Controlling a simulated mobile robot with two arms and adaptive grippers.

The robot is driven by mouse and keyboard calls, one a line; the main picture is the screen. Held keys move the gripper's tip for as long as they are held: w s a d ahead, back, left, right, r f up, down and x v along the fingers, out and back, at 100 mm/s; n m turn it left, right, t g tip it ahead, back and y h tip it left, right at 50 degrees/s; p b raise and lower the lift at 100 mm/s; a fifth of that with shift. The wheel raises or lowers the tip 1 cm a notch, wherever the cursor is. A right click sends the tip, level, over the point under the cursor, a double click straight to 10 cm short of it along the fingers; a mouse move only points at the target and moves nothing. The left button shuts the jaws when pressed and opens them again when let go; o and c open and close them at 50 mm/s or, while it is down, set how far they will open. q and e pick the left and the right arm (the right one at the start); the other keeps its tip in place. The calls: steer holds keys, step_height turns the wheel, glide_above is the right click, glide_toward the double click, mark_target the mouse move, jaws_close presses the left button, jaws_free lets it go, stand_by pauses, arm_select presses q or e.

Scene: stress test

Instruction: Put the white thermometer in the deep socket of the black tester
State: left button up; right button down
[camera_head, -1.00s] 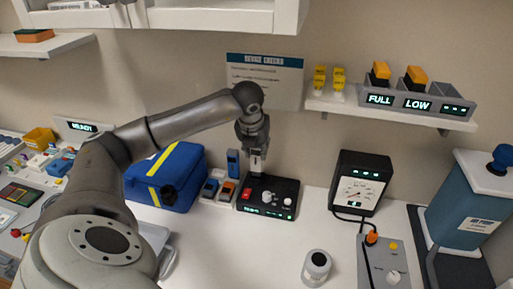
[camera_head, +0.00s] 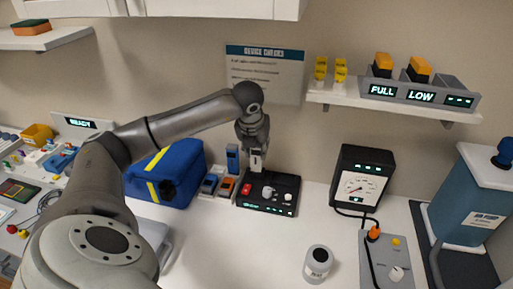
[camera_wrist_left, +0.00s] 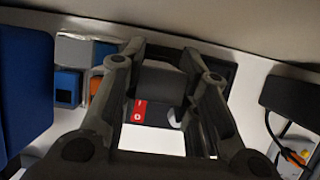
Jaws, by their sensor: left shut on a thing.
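The black tester (camera_head: 257,207) stands on the white counter by the wall, with a red switch (camera_head: 246,189), pale knobs and green lights. My left gripper (camera_head: 256,165) points down just above its back edge. It is shut on a pale piece, apparently the white thermometer (camera_head: 256,155), mostly hidden between the fingers. The deep socket is hidden; I cannot tell whether the thermometer's lower end is in it. In the left wrist view my gripper's fingers (camera_wrist_left: 168,85) straddle part of the tester, with the red switch (camera_wrist_left: 140,110) showing between them. My right gripper is not in view.
A blue case (camera_head: 185,170) and small blue and orange blocks (camera_head: 227,187) stand close left of the tester. A black gauge (camera_head: 361,185), a grey box (camera_head: 385,262) and a grey jar (camera_head: 318,263) stand to the right. The front middle counter is clear.

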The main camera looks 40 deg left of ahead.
arm_select(q)
steer(key=o, duration=1.1)
steer(key=v, duration=1.2)
steer(key=shift+d+f, duration=0.1)
